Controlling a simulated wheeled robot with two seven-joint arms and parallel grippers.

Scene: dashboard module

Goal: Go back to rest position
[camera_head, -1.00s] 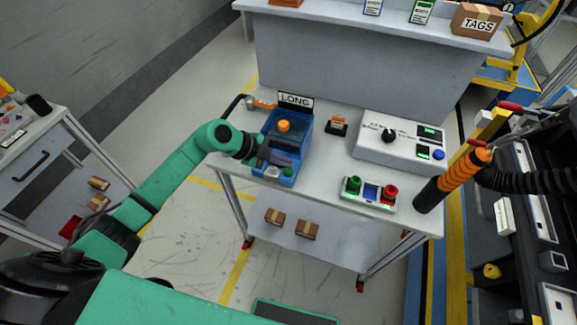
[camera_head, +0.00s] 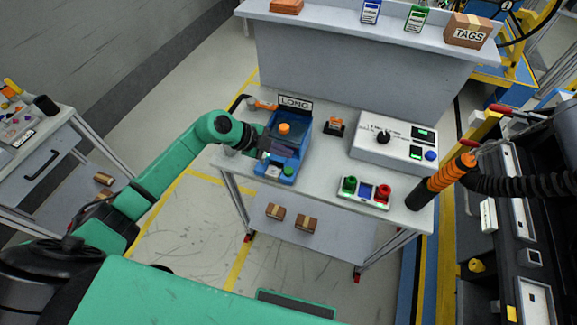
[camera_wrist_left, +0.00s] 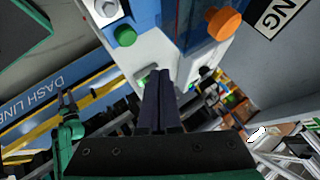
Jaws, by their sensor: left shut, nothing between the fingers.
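My left arm comes in from the left in the head view. Its gripper (camera_head: 266,152) is at the left side of the blue box on the table, by the box's near left edge. In the left wrist view the two dark fingers (camera_wrist_left: 160,80) lie together, shut with nothing between them. Whether the gripper touches the box is unclear. My right gripper is not in view.
A LONG sign (camera_head: 296,103) stands behind the blue box.

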